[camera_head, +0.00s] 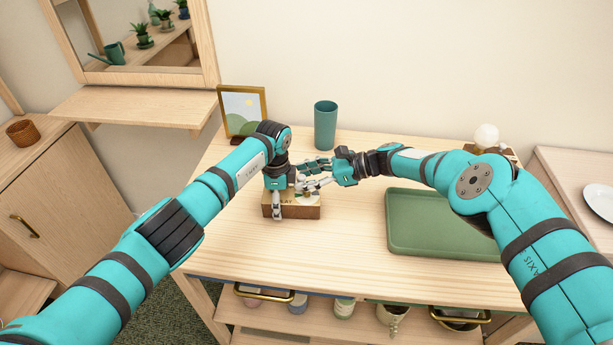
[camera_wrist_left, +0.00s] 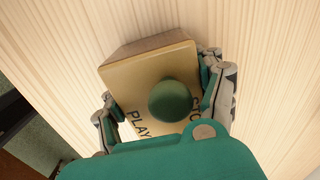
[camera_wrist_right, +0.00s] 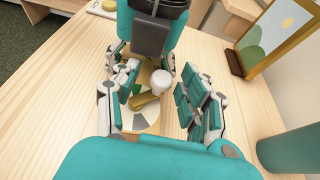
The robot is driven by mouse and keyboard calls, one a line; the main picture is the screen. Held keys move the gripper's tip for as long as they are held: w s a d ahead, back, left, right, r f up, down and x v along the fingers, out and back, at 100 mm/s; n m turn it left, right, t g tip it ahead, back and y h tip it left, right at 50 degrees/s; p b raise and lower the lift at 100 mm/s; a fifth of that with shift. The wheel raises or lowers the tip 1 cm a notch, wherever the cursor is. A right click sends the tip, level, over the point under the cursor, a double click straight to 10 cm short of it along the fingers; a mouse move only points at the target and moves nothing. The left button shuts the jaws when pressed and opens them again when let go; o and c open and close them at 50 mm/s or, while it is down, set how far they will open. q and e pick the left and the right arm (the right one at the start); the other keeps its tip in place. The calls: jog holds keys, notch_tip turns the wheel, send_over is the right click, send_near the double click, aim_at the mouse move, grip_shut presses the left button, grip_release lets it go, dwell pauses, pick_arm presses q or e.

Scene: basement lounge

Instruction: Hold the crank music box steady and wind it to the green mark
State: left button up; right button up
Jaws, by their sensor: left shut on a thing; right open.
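The crank music box (camera_head: 309,212) is a small wooden box on the table, with a tan top. My left gripper (camera_head: 279,200) comes down over its left part and is shut on its sides. In the left wrist view a round green knob (camera_wrist_left: 170,101) sits on the top between partly covered PLAY and STOP lettering. In the right wrist view the brass crank (camera_wrist_right: 146,99) with its white knob (camera_wrist_right: 161,81) lies above a pale and grey dial (camera_wrist_right: 140,119). My right gripper (camera_wrist_right: 157,93) is open, its fingers either side of the crank.
A green tray (camera_head: 440,247) lies at right on the table (camera_head: 270,262). A teal cup (camera_head: 325,125) and a framed picture (camera_head: 242,110) stand behind the box. A white globe (camera_head: 486,136) stands at the back right. The table in front of the box is clear.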

jog(key=v, duration=1.2)
